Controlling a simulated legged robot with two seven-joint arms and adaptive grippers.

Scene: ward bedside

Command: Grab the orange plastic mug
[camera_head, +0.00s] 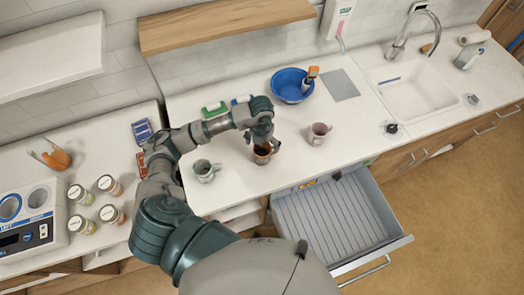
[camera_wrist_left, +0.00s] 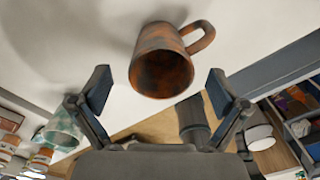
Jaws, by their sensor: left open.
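The orange mug (camera_head: 262,154), mottled orange and dark brown, stands on the white counter near its front edge. In the left wrist view the mug (camera_wrist_left: 163,62) is just ahead, its dark mouth facing the camera and its handle to the upper right. My left gripper (camera_head: 262,138) is over the mug and hides part of it in the head view. In the wrist view the left gripper (camera_wrist_left: 160,84) is open, with one finger on each side of the mug and visible gaps between. My right gripper is not in view.
A grey-green mug (camera_head: 204,171) stands to the left and a pinkish mug (camera_head: 319,133) to the right. A blue bowl (camera_head: 290,86) is behind. An open empty drawer (camera_head: 338,222) juts out below the counter edge. Spice jars (camera_head: 109,184) stand at the left.

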